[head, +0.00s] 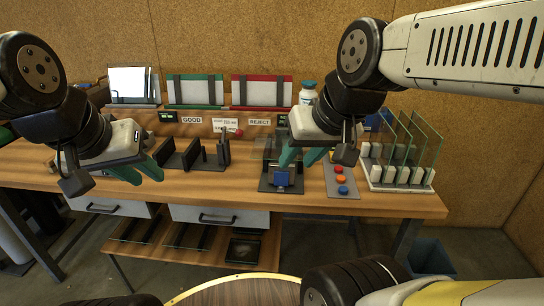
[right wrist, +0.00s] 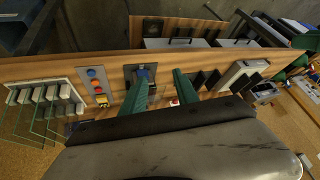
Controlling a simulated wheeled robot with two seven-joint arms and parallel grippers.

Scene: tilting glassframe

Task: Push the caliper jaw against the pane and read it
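A dark fixture with a blue block (head: 282,179) stands near the front of the bench; I take it for the caliper, but its jaw is too small to make out. The blue block also shows in the right wrist view (right wrist: 143,74), by one fingertip. A faint see-through sheet, perhaps the pane, seems to stand behind it, partly hidden by my right gripper. My right gripper (head: 298,158) is above and just behind the blue block, its teal fingers apart and empty (right wrist: 160,74). My left gripper (head: 139,174) hangs over the bench's left part, fingers apart and empty.
A white rack (head: 398,187) of upright glass panes stands at the right. A panel with coloured buttons (head: 341,181) is left of it. Dark slotted holders (head: 183,160) stand left of centre. Green and red framed trays marked GOOD (head: 192,120) and REJECT (head: 260,122) are behind.

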